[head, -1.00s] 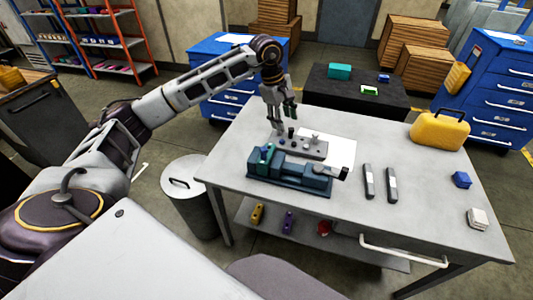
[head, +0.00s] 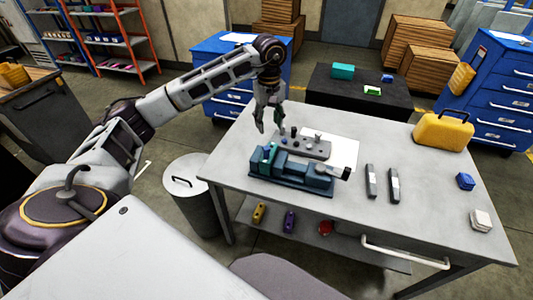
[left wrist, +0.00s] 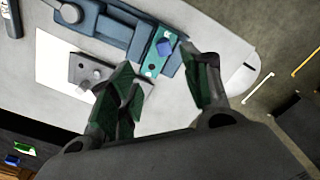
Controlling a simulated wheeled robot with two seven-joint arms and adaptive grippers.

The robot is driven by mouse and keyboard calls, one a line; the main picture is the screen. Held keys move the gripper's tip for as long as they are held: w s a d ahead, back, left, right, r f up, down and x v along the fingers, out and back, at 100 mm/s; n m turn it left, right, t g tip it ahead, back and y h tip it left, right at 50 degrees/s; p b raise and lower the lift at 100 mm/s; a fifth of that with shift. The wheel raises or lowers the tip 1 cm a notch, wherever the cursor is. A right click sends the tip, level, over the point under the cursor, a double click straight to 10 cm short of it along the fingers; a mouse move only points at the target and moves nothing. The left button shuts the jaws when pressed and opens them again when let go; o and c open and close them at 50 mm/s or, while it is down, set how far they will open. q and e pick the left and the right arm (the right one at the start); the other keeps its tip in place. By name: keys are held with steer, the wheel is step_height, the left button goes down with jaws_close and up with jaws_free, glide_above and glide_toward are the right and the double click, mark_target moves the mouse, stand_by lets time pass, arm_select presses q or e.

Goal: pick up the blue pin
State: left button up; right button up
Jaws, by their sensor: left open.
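A small blue piece (left wrist: 164,47), which looks like the blue pin, sits at the green end part of the blue-teal vise (left wrist: 115,33), beyond the fingertips. The vise (head: 300,175) stands in front of the block in the head view. The left finger covers part of the block in the wrist view. My right gripper is not in view.
The grey table (head: 430,203) also bears a white sheet (head: 345,150), two dark bars (head: 382,182), a yellow case (head: 442,131), a blue block (head: 466,181) and a white block (head: 480,220). A bin (head: 192,190) stands left of the table. The table's right front is mostly clear.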

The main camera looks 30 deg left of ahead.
mark_target(266, 147)
arm_select(q)
step_height(266, 147, down, 7)
steer(key=shift+f+p, duration=0.15)
steer(key=shift+p, duration=0.25)
steer(key=shift+f, duration=0.75)
steer(key=shift+s+a+f+p, duration=0.2)
steer(key=shift+f+p, duration=0.1)
steer(key=shift+f, duration=0.25)
steer(key=shift+s+a+f+p, duration=0.15)
steer(key=shift+f+p, duration=0.15)
steer(key=shift+f, duration=1.5)
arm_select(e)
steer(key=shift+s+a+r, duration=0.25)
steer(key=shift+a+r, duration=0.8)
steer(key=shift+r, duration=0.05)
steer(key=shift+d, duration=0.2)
